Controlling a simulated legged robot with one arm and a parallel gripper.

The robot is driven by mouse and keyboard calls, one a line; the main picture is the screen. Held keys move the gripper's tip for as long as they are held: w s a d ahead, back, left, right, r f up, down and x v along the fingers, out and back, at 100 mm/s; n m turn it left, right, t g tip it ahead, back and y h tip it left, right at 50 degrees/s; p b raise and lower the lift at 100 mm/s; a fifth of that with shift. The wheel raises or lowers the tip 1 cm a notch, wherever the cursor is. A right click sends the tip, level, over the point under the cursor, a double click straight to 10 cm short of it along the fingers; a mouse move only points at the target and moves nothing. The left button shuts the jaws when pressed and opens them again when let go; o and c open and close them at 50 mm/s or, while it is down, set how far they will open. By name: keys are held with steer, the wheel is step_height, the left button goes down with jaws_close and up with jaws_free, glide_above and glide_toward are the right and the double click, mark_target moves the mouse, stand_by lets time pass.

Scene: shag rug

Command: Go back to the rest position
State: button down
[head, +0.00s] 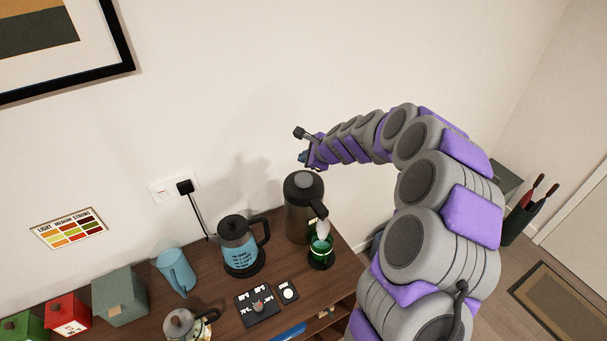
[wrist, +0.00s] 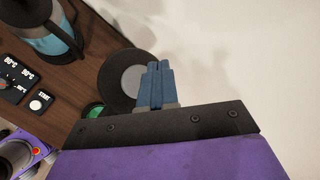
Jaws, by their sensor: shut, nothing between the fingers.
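My gripper (head: 303,157) is raised above the far right end of the wooden sideboard (head: 215,285), near the wall. Its blue fingers show in the wrist view (wrist: 155,75) pressed together with nothing held. Below it stands a tall dark pump flask (head: 299,215) with a grey round top, which also shows under the fingers in the wrist view (wrist: 115,75). The fingers overlap the flask's top in that view, but the gripper is apart from it in the head view. My arm arches in from the right side.
A green cup (head: 321,260) stands at the flask's spout. A blue kettle (head: 239,255), a blue jug (head: 177,271), a glass teapot (head: 180,326) and a dark control panel (head: 257,305) are to the left. Several coloured boxes line the left end. A plugged socket (head: 173,187) is on the wall.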

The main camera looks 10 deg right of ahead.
stand_by(0.7)
steer(key=s+a+r+n+g+b, duration=0.1)
steer(key=s+a+n+g+b, duration=0.15)
steer(key=s+a+n, duration=0.6)
steer(key=s+a+r+n+g+b, duration=0.1)
steer(key=s+a+n+g+b, duration=0.2)
steer(key=s, duration=1)
steer(key=s+d+f+n+g+h+b, duration=0.1)
steer(key=s+d+f+n+b, duration=0.2)
steer(key=s, duration=0.7)
steer(key=s+d+f+n+g+h+b, duration=0.2)
steer(key=s+d+f+n+b, duration=0.1)
steer(key=s, duration=0.7)
steer(key=s+d+f+n+g+h+b, duration=0.1)
steer(key=s+d, duration=0.4)
steer(key=s, duration=0.5)
steer(key=shift+s+f+n+h+b, duration=0.15)
steer(key=shift+f+n+h+b, duration=0.15)
steer(key=shift+f+n+b, duration=0.8)
